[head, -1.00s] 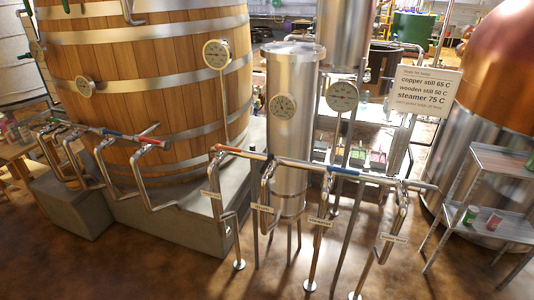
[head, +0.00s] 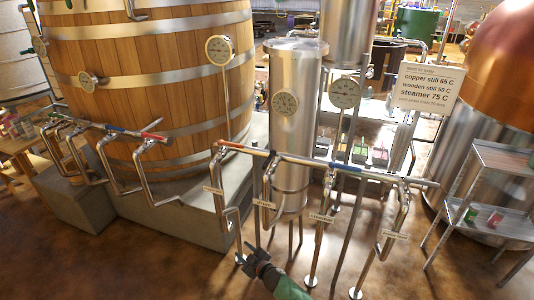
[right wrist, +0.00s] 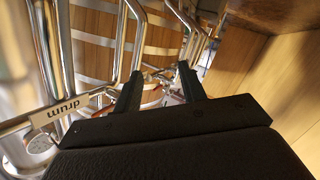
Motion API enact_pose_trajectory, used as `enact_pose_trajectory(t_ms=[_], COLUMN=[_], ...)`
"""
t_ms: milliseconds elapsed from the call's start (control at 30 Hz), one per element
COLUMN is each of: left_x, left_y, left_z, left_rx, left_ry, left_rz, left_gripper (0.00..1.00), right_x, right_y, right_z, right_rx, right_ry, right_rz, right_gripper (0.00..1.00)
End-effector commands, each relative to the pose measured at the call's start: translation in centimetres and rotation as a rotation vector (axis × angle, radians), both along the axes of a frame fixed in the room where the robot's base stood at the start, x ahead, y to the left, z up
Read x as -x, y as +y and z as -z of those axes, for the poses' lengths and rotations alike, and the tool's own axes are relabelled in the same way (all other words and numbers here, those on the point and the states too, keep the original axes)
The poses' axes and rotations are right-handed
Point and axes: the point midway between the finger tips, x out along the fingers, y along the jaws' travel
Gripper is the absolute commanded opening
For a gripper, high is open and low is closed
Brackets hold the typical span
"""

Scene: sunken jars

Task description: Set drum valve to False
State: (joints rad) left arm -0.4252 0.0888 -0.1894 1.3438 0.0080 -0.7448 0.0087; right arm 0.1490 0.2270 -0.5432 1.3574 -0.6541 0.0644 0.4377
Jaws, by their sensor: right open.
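My right gripper (head: 252,250) is dark, open and empty, low in front of the pipe rack. Its two black fingers (right wrist: 158,90) also show apart in the right wrist view, with nothing between them. In the head view the rack's horizontal pipe carries a red section (head: 230,146) and a blue section (head: 345,169). Small labels (head: 320,217) hang on the bent pipes below, too small to read, so I cannot tell which valve is the drum's. My left gripper is not in view.
A large wooden vat (head: 150,80) stands behind at left on a concrete base (head: 170,220). A steel cylinder (head: 296,130) stands behind the rack. A metal shelf (head: 500,222) with small cans is at right. The brown floor in front is mostly clear.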

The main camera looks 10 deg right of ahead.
Motion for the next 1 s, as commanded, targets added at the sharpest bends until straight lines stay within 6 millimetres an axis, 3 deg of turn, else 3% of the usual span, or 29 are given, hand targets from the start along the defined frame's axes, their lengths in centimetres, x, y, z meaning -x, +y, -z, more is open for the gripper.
enact_pose_trajectory(t_ms=[33,200,500,767,1000], left_x=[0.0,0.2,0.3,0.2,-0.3], left_y=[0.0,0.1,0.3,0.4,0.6], left_z=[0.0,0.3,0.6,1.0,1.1], left_rx=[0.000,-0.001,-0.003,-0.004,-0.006], left_ry=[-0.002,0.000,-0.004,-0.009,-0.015], left_rz=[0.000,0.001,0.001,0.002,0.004], left_gripper=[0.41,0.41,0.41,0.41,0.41], right_x=[-1.5,-4.4,-6.4,-7.2,-8.7], right_y=[1.1,5.0,9.8,10.5,7.8], right_z=[-2.5,-9.4,-18.4,-23.0,-26.2], right_rx=[0.007,0.043,0.190,0.407,0.679], right_ry=[-0.055,-0.212,-0.382,-0.404,-0.316], right_rz=[-0.057,-0.275,-0.678,-1.002,-1.241], right_gripper=[0.41,0.41,0.41,0.41,0.41])
